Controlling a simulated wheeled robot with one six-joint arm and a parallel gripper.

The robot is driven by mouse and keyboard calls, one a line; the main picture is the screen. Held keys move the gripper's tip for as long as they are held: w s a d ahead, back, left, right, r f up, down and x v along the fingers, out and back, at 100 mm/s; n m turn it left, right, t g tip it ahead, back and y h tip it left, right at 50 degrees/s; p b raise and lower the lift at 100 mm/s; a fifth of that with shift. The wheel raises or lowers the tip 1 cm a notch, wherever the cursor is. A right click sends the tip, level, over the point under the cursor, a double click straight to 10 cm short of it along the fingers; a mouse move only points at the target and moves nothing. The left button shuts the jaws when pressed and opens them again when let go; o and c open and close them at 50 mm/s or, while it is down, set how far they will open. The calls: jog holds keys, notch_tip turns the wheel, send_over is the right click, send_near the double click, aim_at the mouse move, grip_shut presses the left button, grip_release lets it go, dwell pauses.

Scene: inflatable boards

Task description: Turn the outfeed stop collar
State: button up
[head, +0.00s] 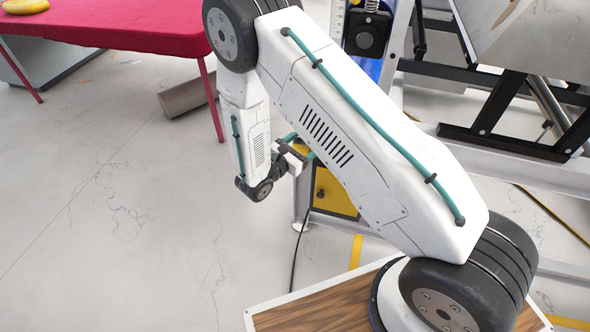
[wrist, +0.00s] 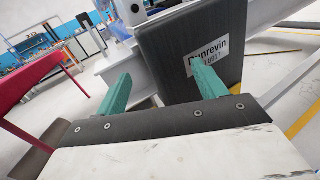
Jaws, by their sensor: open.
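I cannot pick out the outfeed stop collar with certainty in either view. A black block with a round knob (head: 366,38) sits under a spring beside a ruled scale on the blue and white machine, at the top of the head view. My gripper (wrist: 161,70) is open and empty, its two teal fingers well apart in the wrist view. A dark panel with a white "Dunrevin" label (wrist: 215,50) stands beyond the fingers. In the head view my gripper (head: 300,148) is low, partly hidden behind my arm, near a yellow box (head: 336,192).
A red-covered table (head: 130,22) stands at the upper left, with a grey cylinder (head: 187,97) on the floor near its leg. A black frame (head: 500,100) with a large pale sheet or roll is at the upper right.

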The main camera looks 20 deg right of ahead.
jog(key=s+a+f+n+t+y, duration=0.1)
jog(key=a+f+n+t+y, duration=0.25)
jog(key=f, duration=0.45)
jog(key=a+f+n+t+y, duration=0.25)
jog(key=f+n, duration=0.25)
jog(key=f, duration=0.4)
jog(key=shift+m+h, duration=0.25)
jog(key=shift+h, duration=0.15)
jog(key=x, duration=0.7)
jog(key=shift+d+r, duration=0.25)
jog(key=c, duration=1)
